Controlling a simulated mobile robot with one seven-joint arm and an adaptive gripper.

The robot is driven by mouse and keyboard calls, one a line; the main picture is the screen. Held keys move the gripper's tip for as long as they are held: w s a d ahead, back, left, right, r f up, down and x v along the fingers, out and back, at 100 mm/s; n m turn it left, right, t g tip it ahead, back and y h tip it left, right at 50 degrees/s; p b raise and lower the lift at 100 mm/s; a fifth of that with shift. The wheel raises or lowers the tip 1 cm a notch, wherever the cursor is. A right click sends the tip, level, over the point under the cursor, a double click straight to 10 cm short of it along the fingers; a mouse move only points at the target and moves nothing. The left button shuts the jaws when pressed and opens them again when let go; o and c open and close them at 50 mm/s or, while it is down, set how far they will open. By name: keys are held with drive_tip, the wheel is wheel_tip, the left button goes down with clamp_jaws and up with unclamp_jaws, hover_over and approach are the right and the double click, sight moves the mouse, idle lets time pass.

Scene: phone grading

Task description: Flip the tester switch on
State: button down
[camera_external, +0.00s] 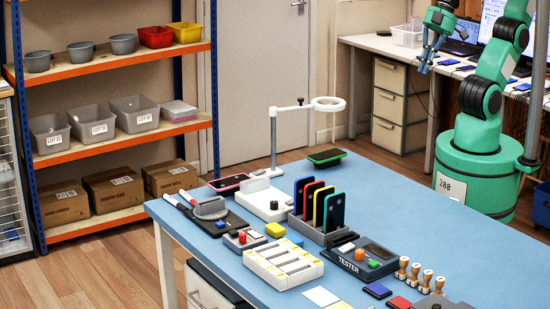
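The tester (350,267) is a dark box lettered TESTER, lying near the front right part of the blue table. My gripper (424,67) hangs from the raised arm at the upper right, far behind the tester and touching nothing I can see. Its fingers are too small to tell open from shut.
The blue table (395,205) is clear at its back right. A rack of upright coloured phones (333,211) stands behind the tester. A white battery tray (283,264) lies left, wooden stamps (414,273) right. A ring lamp (328,104) rises at the back. Shelves stand far left.

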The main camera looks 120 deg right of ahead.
drive_tip(key=w+a+r+g+p, duration=0.1)
drive_tip(key=w+r, duration=0.1)
drive_tip(key=w, duration=0.5)
drive_tip(key=w+a+r+g+p, duration=0.1)
drive_tip(key=w+a+r, duration=0.1)
drive_tip(key=w, duration=0.5)
drive_tip(key=g+p, duration=0.5)
hover_over(348, 244)
drive_tip(key=w, duration=0.3)
wheel_tip(348, 244, down, 24)
drive_tip(key=shift+s, duration=0.25)
drive_tip(key=shift+f, duration=0.15)
drive_tip(key=f+b, duration=0.1)
drive_tip(key=f, duration=0.3)
drive_tip(key=s+f+b, duration=0.1)
drive_tip(key=f, duration=0.4)
drive_tip(key=s+f+b, duration=0.1)
drive_tip(key=f, duration=0.3)
drive_tip(key=shift+f+b, duration=0.3)
drive_tip(key=shift+f, duration=0.05)
drive_tip(key=shift+f, duration=0.1)
